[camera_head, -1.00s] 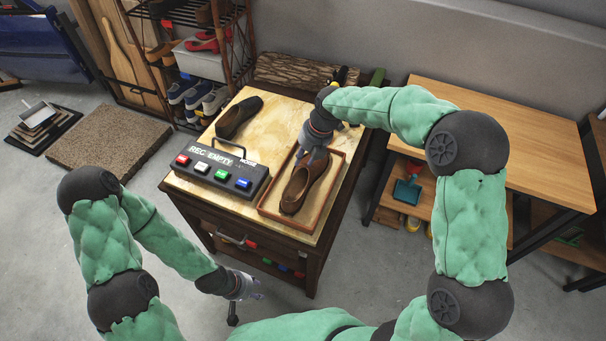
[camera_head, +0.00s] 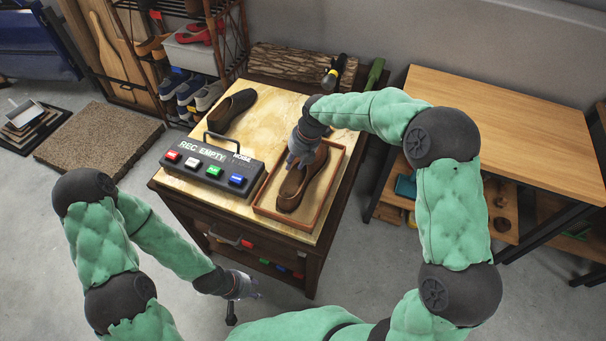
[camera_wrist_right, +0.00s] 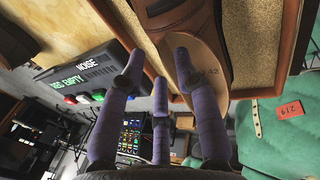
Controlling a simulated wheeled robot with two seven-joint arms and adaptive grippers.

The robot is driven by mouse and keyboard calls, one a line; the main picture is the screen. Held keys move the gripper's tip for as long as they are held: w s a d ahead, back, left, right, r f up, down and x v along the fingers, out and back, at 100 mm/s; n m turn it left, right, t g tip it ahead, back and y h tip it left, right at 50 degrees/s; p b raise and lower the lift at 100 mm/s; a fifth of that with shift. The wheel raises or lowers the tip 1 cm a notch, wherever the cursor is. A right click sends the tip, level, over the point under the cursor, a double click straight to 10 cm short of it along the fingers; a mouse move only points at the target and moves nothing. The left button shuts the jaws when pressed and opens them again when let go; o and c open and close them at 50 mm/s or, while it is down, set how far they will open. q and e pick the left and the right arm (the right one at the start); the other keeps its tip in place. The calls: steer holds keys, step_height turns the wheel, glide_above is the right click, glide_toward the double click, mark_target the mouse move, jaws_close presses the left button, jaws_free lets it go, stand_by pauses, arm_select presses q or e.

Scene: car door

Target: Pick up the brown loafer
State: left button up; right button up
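The brown loafer (camera_head: 294,190) lies in a shallow wooden-rimmed tray (camera_head: 284,225) on the right part of the workbench, its toe towards me. My right gripper (camera_head: 297,163) is over the loafer's left side, near its opening. In the right wrist view the gripper's fingers (camera_wrist_right: 157,68) are spread with nothing between them.
A second, darker shoe (camera_head: 231,110) lies at the back left of the workbench (camera_head: 270,120). A button box (camera_head: 212,164) with a raised handle stands left of the tray. A shoe rack (camera_head: 190,60) is behind left, a wooden table (camera_head: 510,130) to the right.

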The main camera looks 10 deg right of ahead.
mark_target(291, 169)
steer(key=b+x, duration=0.2)
steer(key=x, duration=0.2)
steer(key=shift+w+a+f, duration=0.15)
steer(key=shift+w+f, duration=0.05)
steer(key=shift+f, duration=0.15)
steer(key=shift+r, duration=0.1)
jaws_close()
